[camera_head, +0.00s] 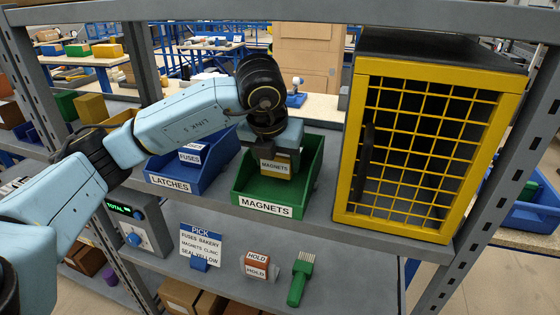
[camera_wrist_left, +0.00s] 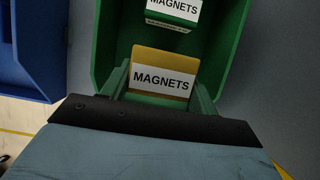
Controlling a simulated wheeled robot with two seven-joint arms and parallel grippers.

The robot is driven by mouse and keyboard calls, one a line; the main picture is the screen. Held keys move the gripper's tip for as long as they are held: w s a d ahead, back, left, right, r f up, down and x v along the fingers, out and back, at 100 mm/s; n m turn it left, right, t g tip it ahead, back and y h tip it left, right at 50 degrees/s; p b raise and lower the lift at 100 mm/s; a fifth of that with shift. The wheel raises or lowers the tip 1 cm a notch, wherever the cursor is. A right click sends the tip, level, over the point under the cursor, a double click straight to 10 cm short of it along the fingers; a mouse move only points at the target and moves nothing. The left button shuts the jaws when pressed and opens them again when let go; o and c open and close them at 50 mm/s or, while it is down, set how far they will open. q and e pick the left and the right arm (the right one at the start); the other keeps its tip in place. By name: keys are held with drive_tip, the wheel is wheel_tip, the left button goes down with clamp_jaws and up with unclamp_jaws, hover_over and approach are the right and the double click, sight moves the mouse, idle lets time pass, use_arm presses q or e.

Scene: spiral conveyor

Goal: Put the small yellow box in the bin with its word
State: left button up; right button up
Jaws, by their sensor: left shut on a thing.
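A small yellow box (camera_head: 270,171) with a white label reading MAGNETS is in my left gripper (camera_head: 282,160). The gripper is shut on it and holds it over the green bin (camera_head: 243,192), whose front label reads MAGNETS. In the left wrist view the box (camera_wrist_left: 162,91) sits between the two fingers, with the green bin (camera_wrist_left: 107,45) around and behind it. I cannot tell whether the box touches the bin floor. My right gripper is not in view.
A blue bin (camera_head: 211,178) labelled LATCHES stands left of the green bin, with a FUSES label inside. A yellow mesh cage (camera_head: 345,215) stands to the right. A PICK sign (camera_head: 200,245), a HOLD block (camera_head: 256,265) and a green brush (camera_head: 300,278) are on the shelf below.

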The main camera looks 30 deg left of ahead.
sight(280, 168)
use_arm(q)
drive_tip(key=shift+w+a, duration=0.2)
drive_tip(key=shift+w, duration=0.75)
drive_tip(key=shift+w+f, duration=0.1)
drive_tip(key=shift+f+p, duration=0.5)
drive_tip(key=shift+f, duration=1.2)
drive_tip(key=o, duration=1)
drive_tip(key=shift+f, duration=0.1)
drive_tip(key=shift+c, duration=0.2)
drive_tip(key=shift+b+v, duration=0.45)
drive_tip(key=shift+v, duration=3.45)
drive_tip(key=shift+a, duration=0.1)
